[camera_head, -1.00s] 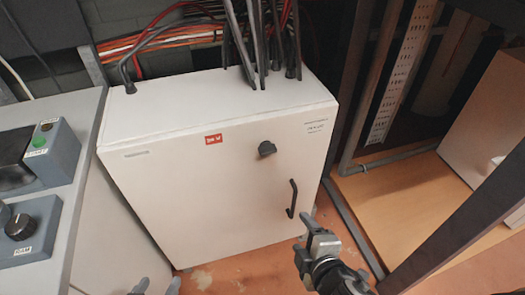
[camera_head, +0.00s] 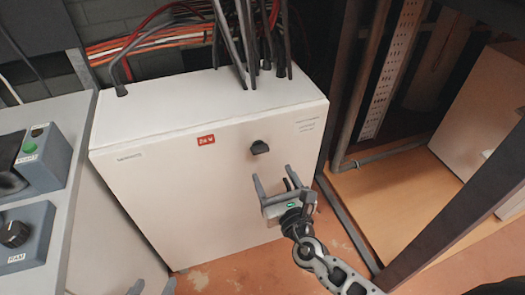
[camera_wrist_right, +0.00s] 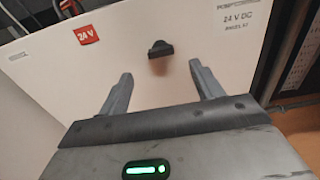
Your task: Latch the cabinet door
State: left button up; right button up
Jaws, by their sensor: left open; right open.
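The white cabinet door (camera_head: 180,190) looks closed and faces me. A black latch knob (camera_head: 260,148) sits on its upper right; it also shows in the right wrist view (camera_wrist_right: 160,49), ahead of the fingers. My right gripper (camera_head: 277,180) is open and empty, just below the knob in the head view and apart from it. In the right wrist view the two fingers of my right gripper (camera_wrist_right: 163,88) are spread wide. My left gripper (camera_head: 152,284) is open at the bottom edge, with only its fingertips in view.
Black cables (camera_head: 245,45) run into the cabinet top. A grey control desk (camera_head: 60,150) with a green button (camera_head: 27,149) stands at the left. A dark frame post (camera_head: 455,205) stands at the right. The floor (camera_head: 225,270) before the cabinet is clear.

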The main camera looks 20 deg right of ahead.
aim_at(262, 152)
jog(key=w, duration=0.9)
jog(key=shift+a, duration=0.15)
jog(key=shift+s, duration=0.1)
jog(key=c, duration=1)
